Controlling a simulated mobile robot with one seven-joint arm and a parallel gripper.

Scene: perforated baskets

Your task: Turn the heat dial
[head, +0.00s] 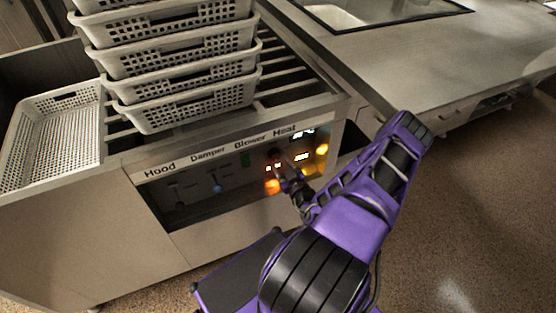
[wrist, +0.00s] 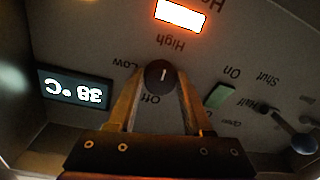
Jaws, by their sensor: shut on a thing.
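The heat dial (wrist: 160,75) is a small dark round knob with a pale pointer line. It is on a panel that shows upside down in the wrist view, with "Off", "Low" and "High" printed around it. My gripper (wrist: 159,82) is shut on the dial, one finger on each side of it. In the head view my gripper (head: 284,172) reaches the control panel (head: 205,185) below the "Heat" label, and my wrist hides most of the dial there.
A lit display (wrist: 75,88) seems to read 38 °C, beside an orange-lit rectangle (wrist: 180,16). A green switch (wrist: 219,95) and a lever (wrist: 290,130) are close by. Stacked perforated baskets (head: 185,75) stand above the panel, with another basket (head: 50,130) at left.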

